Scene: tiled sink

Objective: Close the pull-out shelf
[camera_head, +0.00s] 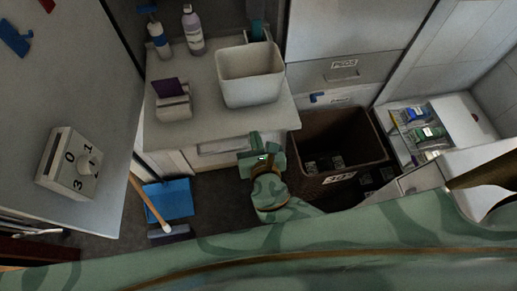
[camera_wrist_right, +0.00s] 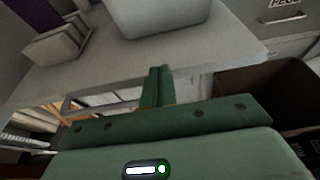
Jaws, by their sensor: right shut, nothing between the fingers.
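The pull-out shelf (camera_head: 208,112) appears to be the white, flat surface left of centre in the head view, standing out from the wall. Its white top and front edge also show in the right wrist view (camera_wrist_right: 105,67). My right gripper (camera_head: 262,143) is shut and empty at the shelf's front edge. In the right wrist view, its closed green fingers (camera_wrist_right: 158,74) point at that edge and overlap it. I cannot tell whether they touch it. My left gripper is not in view.
A white bin (camera_head: 250,75), a small box (camera_head: 172,105) and two bottles (camera_head: 193,32) stand on the shelf. A dark brown crate (camera_head: 335,140) is close to the right of my right gripper. A blue dustpan (camera_head: 169,199) lies on the floor to the left.

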